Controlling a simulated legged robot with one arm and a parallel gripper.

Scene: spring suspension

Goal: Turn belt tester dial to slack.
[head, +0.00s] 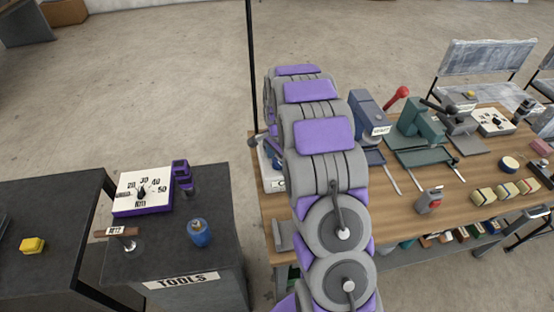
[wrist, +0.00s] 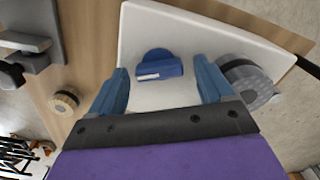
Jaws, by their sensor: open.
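A blue dial knob (wrist: 161,66) with a white pointer mark sits on a white panel (wrist: 205,35) in the wrist view. I take this to be the belt tester dial. My gripper (wrist: 160,72) is open, with one blue finger on each side of the knob and a gap to it on both sides. In the head view, a white device (head: 273,182) shows at the left end of the wooden bench, mostly hidden behind my arm. My gripper is not clearly visible there, and the dial's markings cannot be read in either view.
A grey ribbed cylinder (wrist: 245,80) stands beside the right finger. A round wooden piece (wrist: 64,101) lies to the left. The wooden bench (head: 420,183) carries several vises and tools.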

